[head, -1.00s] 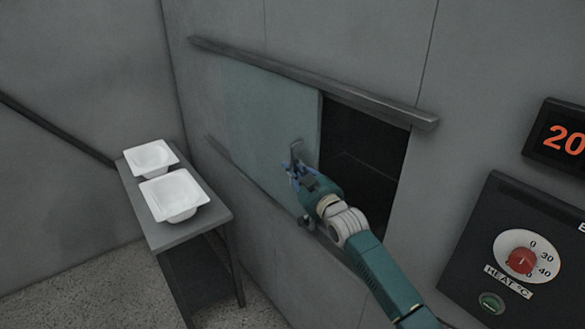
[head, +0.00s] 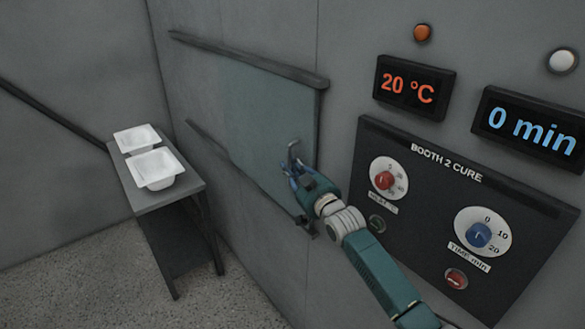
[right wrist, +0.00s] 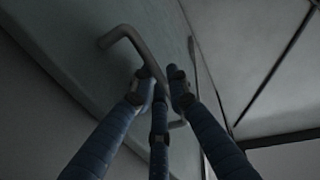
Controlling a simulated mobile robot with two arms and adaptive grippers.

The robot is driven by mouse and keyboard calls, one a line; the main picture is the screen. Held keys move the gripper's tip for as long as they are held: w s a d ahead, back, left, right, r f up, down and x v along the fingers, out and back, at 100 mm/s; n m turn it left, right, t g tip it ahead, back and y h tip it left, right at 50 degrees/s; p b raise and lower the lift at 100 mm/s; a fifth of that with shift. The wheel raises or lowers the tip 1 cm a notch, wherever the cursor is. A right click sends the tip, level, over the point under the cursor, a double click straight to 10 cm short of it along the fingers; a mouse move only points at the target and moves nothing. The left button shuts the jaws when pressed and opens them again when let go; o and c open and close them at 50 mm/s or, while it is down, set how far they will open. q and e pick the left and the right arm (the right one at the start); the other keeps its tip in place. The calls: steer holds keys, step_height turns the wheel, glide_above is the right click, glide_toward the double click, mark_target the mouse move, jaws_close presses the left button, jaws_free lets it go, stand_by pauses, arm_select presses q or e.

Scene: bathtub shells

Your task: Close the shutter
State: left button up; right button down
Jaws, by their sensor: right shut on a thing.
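The shutter (head: 262,115) is a pale green-grey sliding panel on the wall. It stands across the opening between the upper rail (head: 245,58) and the lower rail, and its right edge is at the right end of the rails. No dark opening shows. My right gripper (head: 296,172) is at the handle (head: 293,150) near the shutter's right edge. In the right wrist view the fingers (right wrist: 160,88) are shut around the bent grey handle bar (right wrist: 135,45). My left gripper is not in view.
A control panel (head: 440,190) with a red knob and a blue knob is on the wall at the right. Displays above read 20 °C (head: 407,88) and 0 min (head: 530,125). A grey table (head: 185,195) with two white tubs (head: 155,169) stands at the left.

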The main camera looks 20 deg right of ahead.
steer(key=shift+f, duration=0.25)
steer(key=c, duration=1.8)
jaws_free()
steer(key=shift+s, duration=0.1)
steer(key=shift+o, duration=0.3)
steer(key=shift+s+r, duration=0.1)
steer(key=shift+r, duration=0.1)
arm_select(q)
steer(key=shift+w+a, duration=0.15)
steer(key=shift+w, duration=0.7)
arm_select(e)
steer(key=s+d, duration=0.2)
steer(key=s, duration=1)
